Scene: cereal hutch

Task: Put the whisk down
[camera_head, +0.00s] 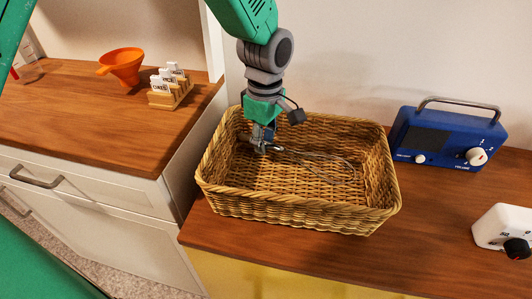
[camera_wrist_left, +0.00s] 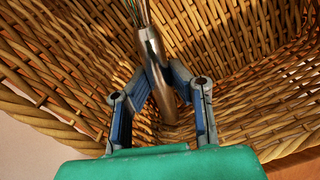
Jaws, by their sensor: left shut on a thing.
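The whisk (camera_head: 325,160) has a wire head that points right inside the wicker basket (camera_head: 300,212). My left gripper (camera_head: 262,145) reaches down into the left part of the basket and is shut on the whisk's handle. In the left wrist view, the metal handle (camera_wrist_left: 153,62) lies between the two fingers of my left gripper (camera_wrist_left: 160,88), with the basket's woven wall (camera_wrist_left: 235,50) behind it. I cannot tell whether the whisk touches the basket's floor. My right gripper is not in view.
A blue radio (camera_head: 447,138) stands right of the basket, and a white device with a black knob (camera_head: 503,230) sits at the right edge. On the left counter (camera_head: 60,115) are an orange funnel (camera_head: 122,66) and a small rack with labelled packets (camera_head: 170,86).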

